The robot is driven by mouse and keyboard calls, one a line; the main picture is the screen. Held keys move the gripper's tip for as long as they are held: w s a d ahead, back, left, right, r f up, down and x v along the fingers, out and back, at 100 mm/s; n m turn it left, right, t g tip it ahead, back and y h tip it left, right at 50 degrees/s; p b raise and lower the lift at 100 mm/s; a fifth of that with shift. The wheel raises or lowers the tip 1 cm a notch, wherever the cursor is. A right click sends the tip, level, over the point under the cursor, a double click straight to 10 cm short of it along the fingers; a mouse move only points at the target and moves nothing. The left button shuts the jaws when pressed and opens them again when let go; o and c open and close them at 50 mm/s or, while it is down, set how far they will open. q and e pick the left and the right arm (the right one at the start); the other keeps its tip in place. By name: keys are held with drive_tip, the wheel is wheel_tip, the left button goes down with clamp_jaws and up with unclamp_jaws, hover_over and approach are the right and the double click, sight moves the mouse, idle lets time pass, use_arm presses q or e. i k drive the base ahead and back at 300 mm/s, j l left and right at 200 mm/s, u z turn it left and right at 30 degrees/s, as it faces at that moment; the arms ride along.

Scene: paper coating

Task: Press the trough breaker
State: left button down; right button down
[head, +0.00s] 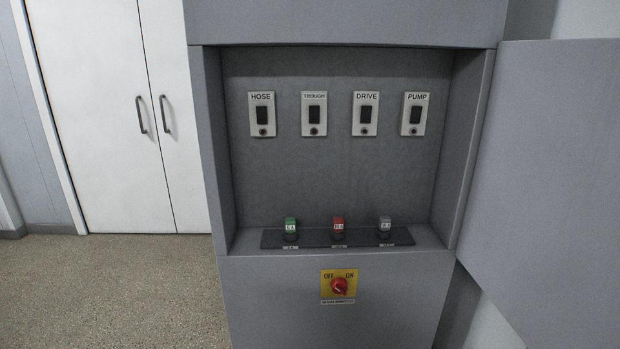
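The trough breaker (314,114) is a black switch on a white plate labelled TROUGH, second from the left on the back wall of the open grey cabinet (207,150). A small round dark spot sits under its switch. The hose breaker (262,115) is to its left. Neither of my grippers shows in the head view.
A red rotary switch (340,286) sits below. The cabinet door (550,180) stands open at right. The floor (110,290) at left is clear.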

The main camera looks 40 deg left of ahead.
sight(314, 110)
drive_tip(key=u, duration=1.05)
